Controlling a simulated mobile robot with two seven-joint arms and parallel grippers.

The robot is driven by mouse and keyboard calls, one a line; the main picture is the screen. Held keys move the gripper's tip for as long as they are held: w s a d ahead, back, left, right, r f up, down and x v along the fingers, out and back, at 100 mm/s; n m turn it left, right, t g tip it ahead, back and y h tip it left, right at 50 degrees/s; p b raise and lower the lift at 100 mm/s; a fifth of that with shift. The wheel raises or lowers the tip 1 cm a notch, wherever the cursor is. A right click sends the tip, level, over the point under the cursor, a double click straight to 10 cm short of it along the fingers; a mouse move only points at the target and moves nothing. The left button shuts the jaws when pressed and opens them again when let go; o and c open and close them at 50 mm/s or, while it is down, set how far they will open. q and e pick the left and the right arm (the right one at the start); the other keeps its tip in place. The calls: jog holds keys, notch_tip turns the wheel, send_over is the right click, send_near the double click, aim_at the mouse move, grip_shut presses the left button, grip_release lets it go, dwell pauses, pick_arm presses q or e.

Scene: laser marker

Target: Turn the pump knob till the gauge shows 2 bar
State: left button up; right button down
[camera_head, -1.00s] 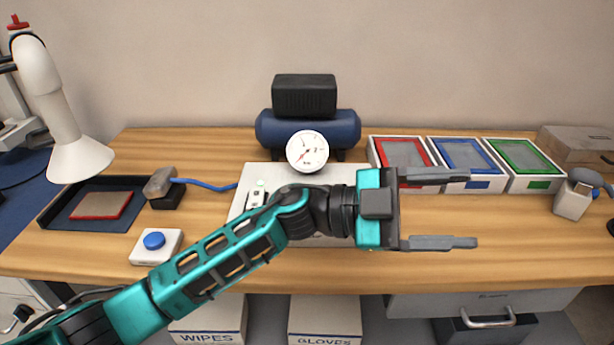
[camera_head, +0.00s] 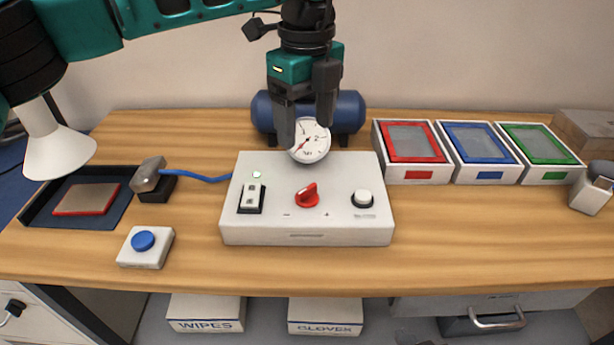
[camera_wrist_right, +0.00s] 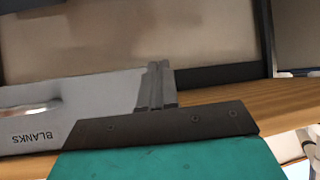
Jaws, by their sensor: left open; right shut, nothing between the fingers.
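The red pump knob (camera_head: 307,195) sits on the white control box (camera_head: 235,222), between a minus and a plus mark, its grip pointing up and right. The round white gauge (camera_head: 314,148) stands behind the box, in front of the blue compressor tank (camera_head: 350,110). Its red needle points to the lower left; the numbers are too small to read surely. My right gripper (camera_wrist_right: 155,88) shows only in the right wrist view, shut and empty.
Red (camera_head: 424,175), blue (camera_head: 490,175) and green (camera_head: 555,175) framed trays stand right. A blue-button box (camera_head: 143,241) is at left. The table's front is clear.

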aim_at(307, 189)
pick_arm(q)
notch_tip(307, 189, down, 12)
jog(key=shift+s+f, duration=0.1)
jog(key=shift+f, duration=0.1)
jog(key=shift+c, duration=0.2)
jog(key=c, duration=1)
